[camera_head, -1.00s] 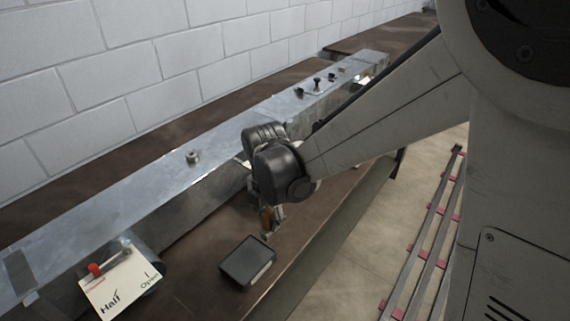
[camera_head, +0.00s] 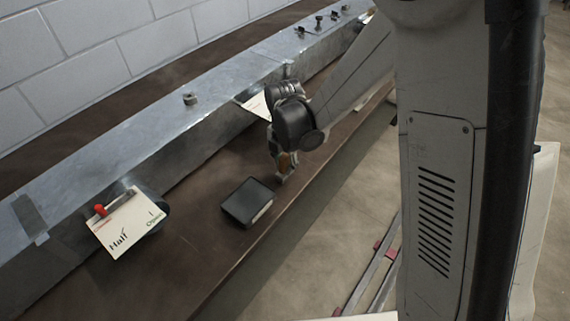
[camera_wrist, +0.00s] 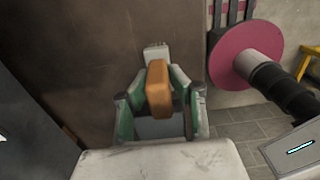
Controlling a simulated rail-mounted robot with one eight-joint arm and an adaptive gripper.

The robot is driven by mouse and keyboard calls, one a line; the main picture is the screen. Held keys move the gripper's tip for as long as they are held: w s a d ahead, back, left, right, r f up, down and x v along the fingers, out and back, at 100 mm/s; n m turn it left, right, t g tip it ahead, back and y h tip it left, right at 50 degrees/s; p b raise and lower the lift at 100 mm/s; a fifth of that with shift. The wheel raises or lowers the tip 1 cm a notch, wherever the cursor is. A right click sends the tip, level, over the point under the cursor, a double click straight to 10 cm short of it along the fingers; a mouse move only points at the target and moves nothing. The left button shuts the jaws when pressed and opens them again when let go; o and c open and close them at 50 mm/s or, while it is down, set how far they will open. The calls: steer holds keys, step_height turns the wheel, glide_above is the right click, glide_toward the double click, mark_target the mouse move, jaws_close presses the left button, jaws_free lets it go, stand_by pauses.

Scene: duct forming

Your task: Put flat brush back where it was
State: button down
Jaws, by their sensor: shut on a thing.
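The flat brush (camera_wrist: 158,92) shows in the wrist view as an orange-brown handle with a pale end (camera_wrist: 156,53). My gripper (camera_wrist: 158,84) is shut on it, with green-sided fingers on either side. In the head view my gripper (camera_head: 284,170) points down over the brown bench (camera_head: 190,245), near its front edge. Only a small orange patch of the brush (camera_head: 285,160) shows there. I cannot tell how high the brush is above the bench.
A black box-like object (camera_head: 248,202) lies on the bench just left of my gripper. A metal duct (camera_head: 150,145) runs along behind. A card marked "Half" and "Open" (camera_head: 128,222) hangs at its left; another pale card (camera_head: 258,104) is partly behind my gripper.

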steer(key=shift+f, duration=0.15)
steer(key=c, duration=1.6)
jaws_free()
